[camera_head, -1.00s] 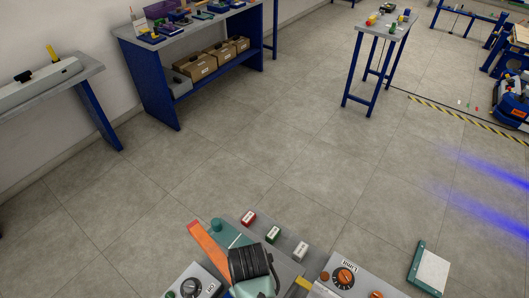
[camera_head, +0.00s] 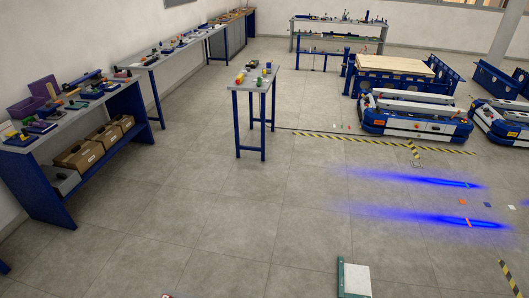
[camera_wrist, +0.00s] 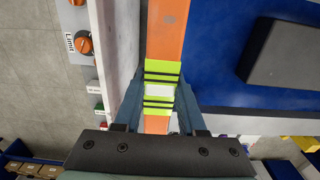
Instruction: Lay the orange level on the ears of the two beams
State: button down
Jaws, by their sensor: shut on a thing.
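The orange level (camera_wrist: 166,32) runs up and down through the middle of the wrist view, with yellow-green bands around a pale window. My gripper (camera_wrist: 159,91) is shut on it at the banded middle, one finger on each side. The head view shows neither the level nor my gripper. Two blue and white lift carts stand at the right of the head view, a nearer one (camera_head: 410,121) and one cut by the edge (camera_head: 502,127). I cannot make out the beams' ears.
A small blue-legged table (camera_head: 254,83) with small items stands mid-floor. A long bench (camera_head: 165,57) and a shelf bench (camera_head: 40,160) line the left wall. Yellow-black tape (camera_head: 400,145) crosses the floor before the carts. The near floor is mostly clear.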

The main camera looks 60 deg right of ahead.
jog(key=shift+r, duration=0.1)
jog(key=shift+s+d+f, duration=0.1)
jog(key=shift+s+f, duration=0.1)
jog(key=shift+f+b, duration=0.3)
jog(key=shift+f, duration=0.1)
notch_tip(320, 180, down, 7)
jog(key=b, duration=0.5)
jog(key=shift+r, duration=0.15)
jog(key=shift+f+b, duration=0.45)
jog(key=shift+f, duration=0.2)
jog(key=shift+c, duration=2)
grip_release()
jog(key=shift+r, duration=0.15)
notch_tip(320, 180, up, 13)
jog(key=shift+f+b, duration=0.15)
jog(key=shift+b, duration=0.45)
